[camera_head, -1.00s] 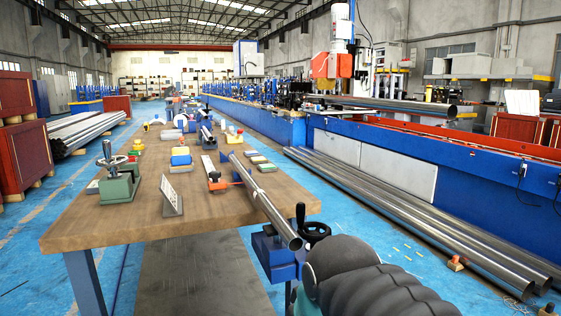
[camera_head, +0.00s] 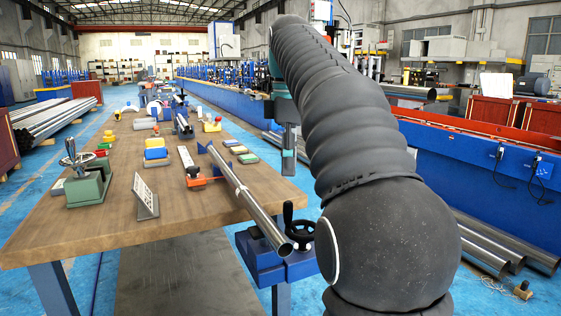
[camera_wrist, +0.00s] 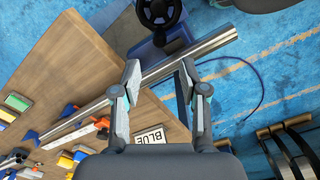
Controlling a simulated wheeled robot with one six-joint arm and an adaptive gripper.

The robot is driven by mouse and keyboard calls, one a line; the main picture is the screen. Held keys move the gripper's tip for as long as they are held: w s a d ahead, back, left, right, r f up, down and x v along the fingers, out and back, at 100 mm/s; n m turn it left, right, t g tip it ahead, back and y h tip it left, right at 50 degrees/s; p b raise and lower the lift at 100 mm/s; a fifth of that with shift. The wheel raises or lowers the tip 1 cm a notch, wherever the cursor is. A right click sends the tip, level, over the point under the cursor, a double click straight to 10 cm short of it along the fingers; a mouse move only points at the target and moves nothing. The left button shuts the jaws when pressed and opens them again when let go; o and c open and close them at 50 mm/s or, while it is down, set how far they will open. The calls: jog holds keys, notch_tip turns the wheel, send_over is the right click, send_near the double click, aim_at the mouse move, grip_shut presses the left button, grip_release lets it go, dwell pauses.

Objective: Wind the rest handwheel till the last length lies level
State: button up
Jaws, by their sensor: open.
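A shiny steel tube (camera_head: 240,192) lies slantwise over the table's right edge. Its near open end is at a blue rest (camera_head: 270,262) beside the table, and its far end is by a blue support. I cannot tell whether the tube is level. The rest's black handwheel (camera_head: 301,231), with an upright knob, stands right of the tube end. It also shows in the wrist view (camera_wrist: 158,12). My gripper (camera_head: 288,168) hangs beyond the handwheel, right of the tube. In the wrist view my gripper (camera_wrist: 160,70) is open and empty, its fingertips overlapping the tube in the picture.
A green block with a handwheel (camera_head: 85,185) and a small sign (camera_head: 145,197) stand on the wooden table (camera_head: 95,230). An orange piece (camera_head: 195,178) lies near the tube. Long pipes (camera_head: 485,258) lie on the floor at right.

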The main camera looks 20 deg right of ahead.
aim_at(288, 202)
jog(key=shift+f+b, duration=0.5)
jog(key=shift+f, duration=4.45)
jog(key=shift+w+r, duration=0.1)
jog(key=shift+r, duration=0.1)
jog(key=shift+p, duration=0.3)
jog(key=shift+f, duration=0.1)
grip_shut()
